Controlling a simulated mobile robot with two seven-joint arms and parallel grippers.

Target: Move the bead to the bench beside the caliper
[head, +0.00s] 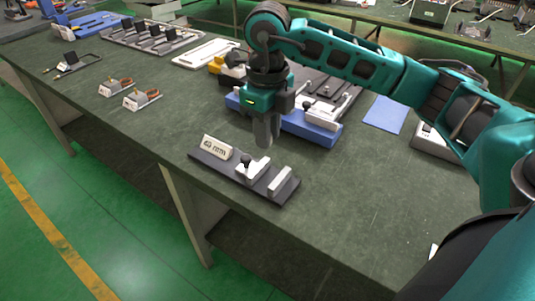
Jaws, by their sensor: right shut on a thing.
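My right gripper (265,134) points down above the green bench (330,218), just behind a dark tray (240,181). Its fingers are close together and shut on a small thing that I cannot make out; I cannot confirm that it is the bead. The tray carries a white block with dark lettering, a white block with a black knob (246,160), and a pale bar (280,181). I cannot pick out the caliper. My left gripper is not in view.
Behind the gripper are a blue base with white parts (312,127) and a yellow and black piece (229,72). A blue mat (387,113) lies to the right. Two small blocks with orange rings (141,99) stand left. The bench right of the tray is clear.

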